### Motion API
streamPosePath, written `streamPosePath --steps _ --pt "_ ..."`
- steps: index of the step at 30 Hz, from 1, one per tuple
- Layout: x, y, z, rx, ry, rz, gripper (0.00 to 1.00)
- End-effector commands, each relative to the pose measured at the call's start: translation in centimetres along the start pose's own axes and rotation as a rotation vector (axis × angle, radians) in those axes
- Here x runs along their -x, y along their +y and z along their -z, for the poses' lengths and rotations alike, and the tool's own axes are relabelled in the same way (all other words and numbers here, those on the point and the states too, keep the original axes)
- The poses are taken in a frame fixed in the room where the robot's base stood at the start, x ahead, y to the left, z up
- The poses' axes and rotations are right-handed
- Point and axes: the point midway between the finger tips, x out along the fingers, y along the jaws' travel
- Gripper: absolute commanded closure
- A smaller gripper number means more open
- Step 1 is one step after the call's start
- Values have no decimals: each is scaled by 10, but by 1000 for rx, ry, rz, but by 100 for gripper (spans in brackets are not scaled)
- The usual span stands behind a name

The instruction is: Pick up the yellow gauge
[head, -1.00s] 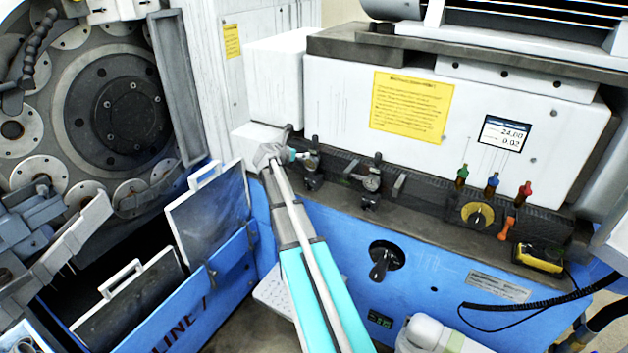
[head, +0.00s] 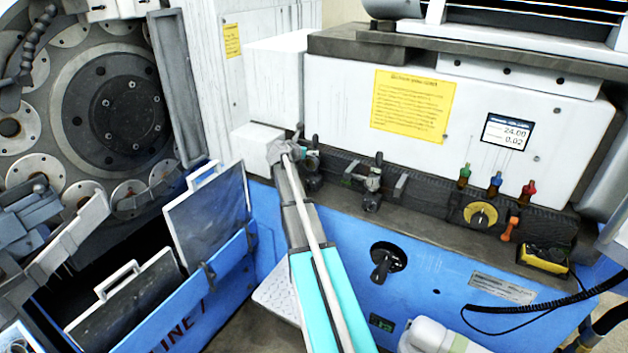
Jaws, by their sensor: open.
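A yellow and black box-shaped device (head: 545,258) lies at the right end of the machine's dark ledge, a dark cable beside it. It best fits the yellow gauge; no readout can be made out. A round yellow dial (head: 480,214) is set in the ledge's dark rail to its left. My arm rises from the bottom middle, and my gripper (head: 302,148) is at its far end by the white block. It is far left of both yellow things, open and apart from them. Its fingers are small and partly hidden by the wrist.
Small gauge-like fixtures (head: 371,182) stand on the dark ledge (head: 430,226). Green, blue and red-topped pins (head: 495,180) and an orange handle (head: 510,229) are near the dial. A black handle (head: 384,262) juts from the blue front. Open bins with panels (head: 210,215) are at left.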

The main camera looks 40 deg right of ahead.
Motion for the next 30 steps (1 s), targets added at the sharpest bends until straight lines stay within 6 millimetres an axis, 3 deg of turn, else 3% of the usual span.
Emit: streamPosePath --steps 15,30 --pt "-49 -3 2 0 0 0 0" --pt "-51 -4 1 0 0 0 0"
